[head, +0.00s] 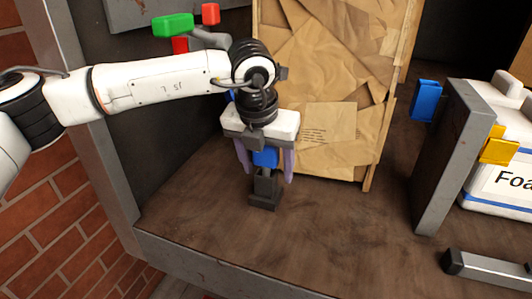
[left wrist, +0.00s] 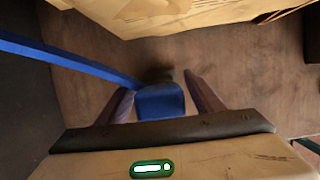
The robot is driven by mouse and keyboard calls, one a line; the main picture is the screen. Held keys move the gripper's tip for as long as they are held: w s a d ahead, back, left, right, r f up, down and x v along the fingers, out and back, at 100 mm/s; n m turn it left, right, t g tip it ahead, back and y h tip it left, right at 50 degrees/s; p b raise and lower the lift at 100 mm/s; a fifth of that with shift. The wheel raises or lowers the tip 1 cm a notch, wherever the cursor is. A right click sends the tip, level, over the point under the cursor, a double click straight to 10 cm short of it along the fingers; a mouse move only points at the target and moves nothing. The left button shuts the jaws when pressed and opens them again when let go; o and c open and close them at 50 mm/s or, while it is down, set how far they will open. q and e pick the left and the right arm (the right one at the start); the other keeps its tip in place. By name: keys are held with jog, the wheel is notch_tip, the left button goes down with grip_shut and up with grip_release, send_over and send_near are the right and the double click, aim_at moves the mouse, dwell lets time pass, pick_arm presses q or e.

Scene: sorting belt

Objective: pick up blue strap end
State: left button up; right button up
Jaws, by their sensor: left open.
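The blue strap end (head: 265,157) stands on top of a dark upright holder (head: 264,194) on the brown surface. In the left wrist view the blue strap end (left wrist: 160,103) lies between my two fingers, and a blue strap (left wrist: 65,55) runs off to the upper left. My left gripper (head: 266,176) points down with its purple fingers spread, one on each side of the strap end. In the left wrist view the fingers of my left gripper (left wrist: 158,86) show gaps to the strap end. My right gripper is not in view.
A large wrapped brown-paper package (head: 335,60) with wooden edges stands just behind the holder. A grey upright post (head: 450,155), a blue piece (head: 427,100), a yellow piece (head: 498,147) and a white labelled container (head: 500,185) are at right. The surface front centre is clear.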

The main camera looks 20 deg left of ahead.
pick_arm(q)
jog(key=shift+w+f, duration=0.1)
jog(key=shift+f, duration=0.1)
jog(key=c, duration=1.3)
notch_tip(320, 180, up, 10)
jog(key=shift+r+b, duration=0.1)
jog(key=shift+b, duration=0.55)
notch_tip(320, 180, up, 5)
jog(key=p, duration=0.3)
jog(key=shift+p, duration=0.3)
jog(key=shift+r, duration=1.95)
